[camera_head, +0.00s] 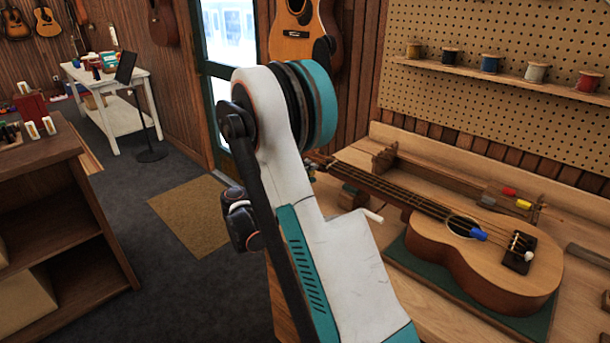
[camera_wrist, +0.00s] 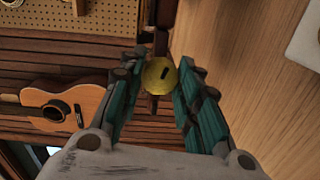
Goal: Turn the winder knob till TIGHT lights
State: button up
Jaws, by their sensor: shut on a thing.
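The winder knob (camera_wrist: 160,76) is a round yellow disc with a short dark mark on its face, seen in the wrist view. My gripper (camera_wrist: 161,71) has its dark, teal-sided fingers to the left and right of the knob and is shut on it. A dark rod or post stands behind the knob. In the head view my arm hides the gripper and knob. A ukulele (camera_head: 490,265) lies on the wooden workbench (camera_head: 385,230), its neck pointing to the upper left. I cannot make out a TIGHT light in either view.
A shelf (camera_head: 503,76) of thread spools is on the pegboard above the bench. A guitar (camera_head: 305,32) hangs on the wall behind my arm. A wooden cabinet (camera_head: 62,228) stands at left, and a white table (camera_head: 121,124) farther back.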

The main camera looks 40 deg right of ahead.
jog(key=m, duration=0.6)
jog(key=shift+f+t+b, duration=0.1)
jog(key=shift+t+b, duration=0.2)
jog(key=shift+b, duration=0.05)
dwell(0.4)
jog(key=o, duration=1.1)
jog(key=shift+c, duration=0.2)
jog(key=a, duration=0.8)
jog(key=s+a, duration=0.1)
jog(key=a, duration=0.3)
jog(key=shift+r, duration=0.4)
